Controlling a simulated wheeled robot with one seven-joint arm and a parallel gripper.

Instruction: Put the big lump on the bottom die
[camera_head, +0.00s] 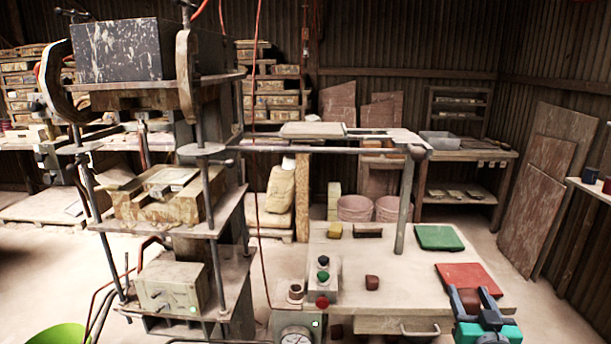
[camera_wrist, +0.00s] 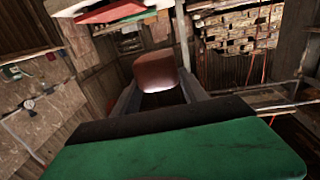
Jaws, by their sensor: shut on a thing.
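My gripper (camera_head: 473,298) is at the lower right of the head view, over the near edge of the table beside the red mat. In the wrist view its fingers are shut on a reddish-brown lump (camera_wrist: 155,72), which I take to be the big lump. The lump is hard to make out in the head view. A smaller brown lump (camera_head: 372,282) lies on the table, left of my gripper. The bottom die (camera_head: 150,207) is a worn tan block on the middle shelf of the press at the left, with no lump visible on it, far from my gripper.
The red mat (camera_head: 465,276) and a green mat (camera_head: 438,238) lie on the table (camera_head: 440,318). A button box (camera_head: 323,278) stands at the table's left.

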